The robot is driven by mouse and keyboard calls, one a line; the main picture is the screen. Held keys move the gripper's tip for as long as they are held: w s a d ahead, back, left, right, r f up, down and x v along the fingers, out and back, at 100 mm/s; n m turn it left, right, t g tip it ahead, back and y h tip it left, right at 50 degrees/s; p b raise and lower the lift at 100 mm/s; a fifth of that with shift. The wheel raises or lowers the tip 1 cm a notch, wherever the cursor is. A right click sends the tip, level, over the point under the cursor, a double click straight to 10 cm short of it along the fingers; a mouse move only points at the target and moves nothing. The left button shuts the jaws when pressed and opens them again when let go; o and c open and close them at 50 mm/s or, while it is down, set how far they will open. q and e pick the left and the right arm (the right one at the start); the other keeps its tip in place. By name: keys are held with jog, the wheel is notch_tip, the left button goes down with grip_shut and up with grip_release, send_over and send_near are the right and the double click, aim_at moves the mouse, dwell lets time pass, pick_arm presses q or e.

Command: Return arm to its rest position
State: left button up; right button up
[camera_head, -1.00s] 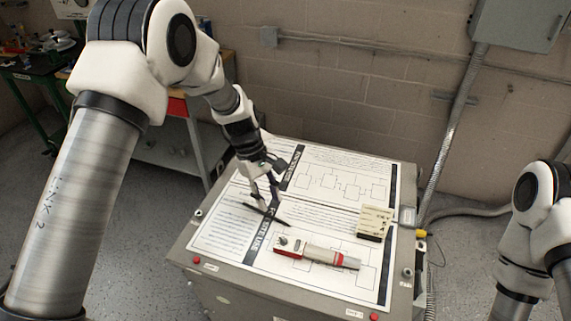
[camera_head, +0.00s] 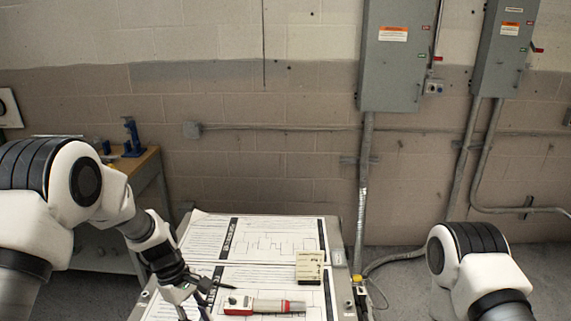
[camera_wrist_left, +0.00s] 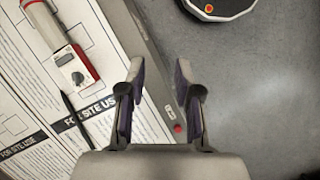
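My left arm comes in from the left in the head view. Its gripper (camera_head: 195,308) is near the left front of the sheet-covered cabinet top, partly cut off by the frame's bottom edge. In the left wrist view the two fingers (camera_wrist_left: 161,72) are spread apart with nothing between them, over the cabinet's edge and the floor. A dark pen (camera_wrist_left: 72,116) lies on the sheets, apart from the fingers. My right arm (camera_head: 475,265) shows at the lower right of the head view; its gripper is out of frame.
A red and grey meter (camera_head: 262,306) and a small cream block (camera_head: 310,267) rest on the printed sheets (camera_head: 270,238). Grey electrical boxes (camera_head: 396,60) hang on the block wall with conduits. A workbench (camera_head: 145,165) stands at the left.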

pick_arm(q)
jog(key=s+a+f+m+g+y+b, duration=0.1)
jog(key=s+a+f+m+y+b, duration=0.2)
jog(key=s+f, duration=1.15)
jog(key=s+a+f+m+g+y+b, duration=0.1)
jog(key=s+a+f+m+b, duration=0.25)
jog(key=s+f, duration=1.1)
jog(key=r+m+t, duration=0.1)
jog(key=w+r+m+t, duration=0.1)
jog(key=m, duration=0.1)
jog(key=r+m+t, duration=0.2)
jog(key=shift+w+d, duration=0.35)
jog(key=shift+d, duration=0.05)
